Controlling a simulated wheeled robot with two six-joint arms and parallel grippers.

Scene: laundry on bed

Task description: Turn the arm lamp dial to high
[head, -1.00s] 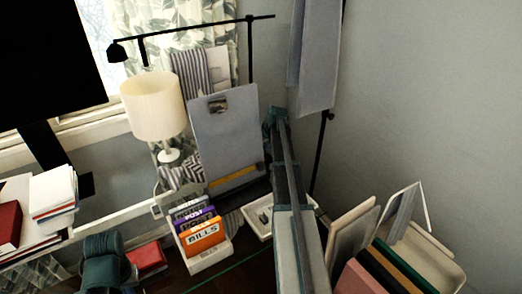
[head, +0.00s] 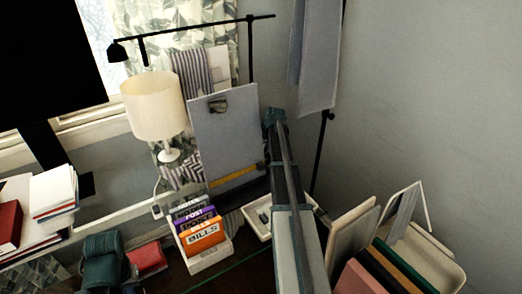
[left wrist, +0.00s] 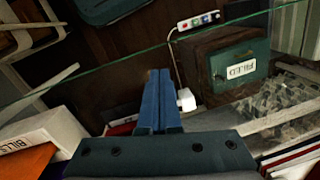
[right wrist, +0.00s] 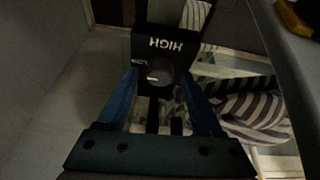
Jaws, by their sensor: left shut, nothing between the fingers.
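The black arm lamp (head: 190,31) stands behind the clipboard, with its head (head: 117,51) at the upper left. In the right wrist view its black control box (right wrist: 165,43) shows upside-down HIGH and LOW labels. The round grey dial (right wrist: 160,72) sits on the box face. My right gripper (right wrist: 160,78) is open, with one blue finger at each side of the dial; whether they touch it is unclear. My right arm hides this area in the head view. My left gripper (left wrist: 160,75) is shut and empty, above the floor area by the desk.
A grey clipboard (head: 228,138) leans close beside my right arm. A white table lamp (head: 153,105) and a letter holder (head: 210,262) stand left of it. Frames and folders (head: 380,262) are at the right.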

